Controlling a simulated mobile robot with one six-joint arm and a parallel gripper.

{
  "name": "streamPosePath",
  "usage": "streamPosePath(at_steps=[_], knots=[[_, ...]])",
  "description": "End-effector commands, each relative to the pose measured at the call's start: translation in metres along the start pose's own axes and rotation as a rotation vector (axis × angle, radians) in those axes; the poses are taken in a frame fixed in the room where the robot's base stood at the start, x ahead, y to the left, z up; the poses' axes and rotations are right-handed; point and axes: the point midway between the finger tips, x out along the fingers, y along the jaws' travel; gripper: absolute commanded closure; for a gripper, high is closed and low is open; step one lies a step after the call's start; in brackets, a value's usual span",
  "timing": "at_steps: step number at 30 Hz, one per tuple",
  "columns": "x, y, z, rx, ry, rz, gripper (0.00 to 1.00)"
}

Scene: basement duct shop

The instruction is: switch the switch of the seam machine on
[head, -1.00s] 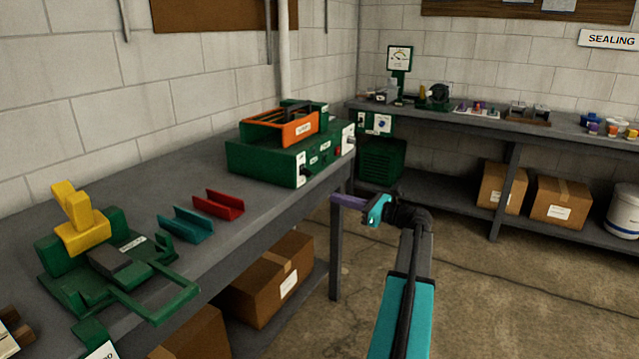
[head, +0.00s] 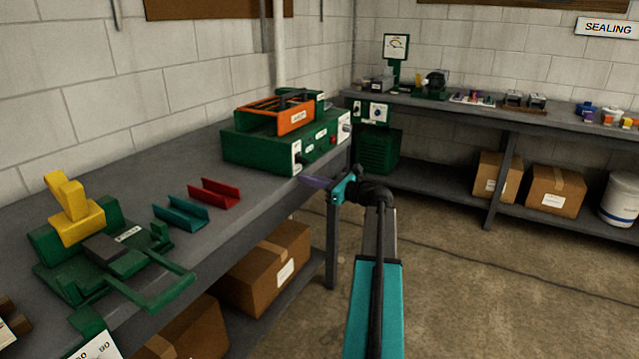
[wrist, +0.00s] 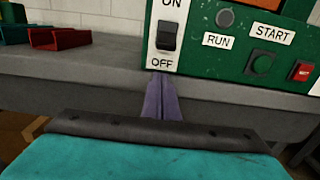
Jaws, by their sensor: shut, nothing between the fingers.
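The seam machine (head: 265,150) is a green box on the left bench, with an orange tray on top. In the wrist view its white plate carries a black rocker switch (wrist: 167,36), with ON above and OFF below. I cannot tell for sure which way the rocker is tipped. My gripper (head: 312,182) has purple fingers, shut and empty, just in front of the machine's front face. In the wrist view the fingertips (wrist: 160,80) point at the plate's lower edge, just below the OFF label and apart from the rocker.
Beside the switch are a grey RUN lamp (wrist: 225,18), a green START button (wrist: 261,63) and a red button (wrist: 301,71). A red channel (head: 214,193) and a teal channel (head: 182,214) lie left on the bench. The bench edge runs below my fingers.

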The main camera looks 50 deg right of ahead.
Motion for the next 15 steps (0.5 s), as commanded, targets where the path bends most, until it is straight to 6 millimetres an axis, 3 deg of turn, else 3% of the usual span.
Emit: streamPosePath(at_steps=[6, 15], knots=[[-0.012, -0.001, 0.026, -0.003, -0.001, -0.004, 1.00], [-0.016, -0.001, 0.036, -0.001, -0.001, -0.004, 1.00]])
